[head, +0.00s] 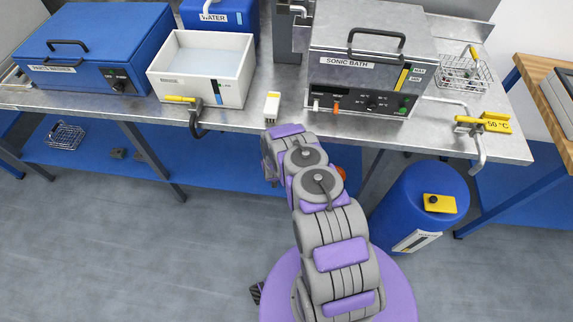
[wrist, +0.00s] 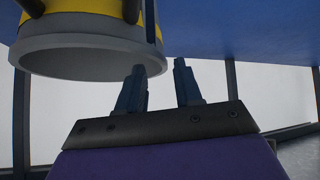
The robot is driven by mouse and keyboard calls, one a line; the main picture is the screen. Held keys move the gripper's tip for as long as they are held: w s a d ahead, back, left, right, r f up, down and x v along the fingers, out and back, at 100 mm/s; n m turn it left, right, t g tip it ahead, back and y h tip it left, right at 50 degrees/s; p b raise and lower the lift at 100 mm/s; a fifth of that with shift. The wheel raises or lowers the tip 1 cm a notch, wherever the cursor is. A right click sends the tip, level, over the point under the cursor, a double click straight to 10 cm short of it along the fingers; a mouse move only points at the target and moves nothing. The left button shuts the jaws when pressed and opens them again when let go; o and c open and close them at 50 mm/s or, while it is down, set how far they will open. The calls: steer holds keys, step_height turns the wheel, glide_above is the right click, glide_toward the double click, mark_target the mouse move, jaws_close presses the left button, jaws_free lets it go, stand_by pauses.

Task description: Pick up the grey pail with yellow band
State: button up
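The grey pail with the yellow band (wrist: 70,41) shows at the upper left of the wrist view, cut off by the top edge. Its grey round rim faces the lower part of the picture, and dark upright parts cross the yellow band. My gripper (wrist: 159,66) has its two dark fingers apart, with nothing between them. The left fingertip overlaps the right edge of the pail's rim in the picture; I cannot tell if they touch. In the head view I cannot make out the pail, and my arm and the bench hide the gripper.
The metal bench (head: 140,104) carries a sonic bath (head: 345,95), a white tub (head: 200,88), a blue box (head: 85,50) and a wire basket (head: 460,78). A blue shelf (head: 110,168) runs beneath. A blue drum (head: 405,205) stands at right. The floor at left is clear.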

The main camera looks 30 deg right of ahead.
steer(key=shift+w+d+f, duration=0.35)
steer(key=shift+d, duration=0.25)
steer(key=b+x, duration=0.1)
steer(key=x, duration=0.2)
steer(key=a+b+x, duration=0.1)
steer(key=shift+w+d+f+b, duration=0.1)
steer(key=shift+w+f+b, duration=0.05)
steer(key=shift+w+b, duration=0.2)
steer(key=shift+d, duration=0.3)
steer(key=shift+a, duration=0.25)
jaws_close()
steer(key=shift+d, duration=0.1)
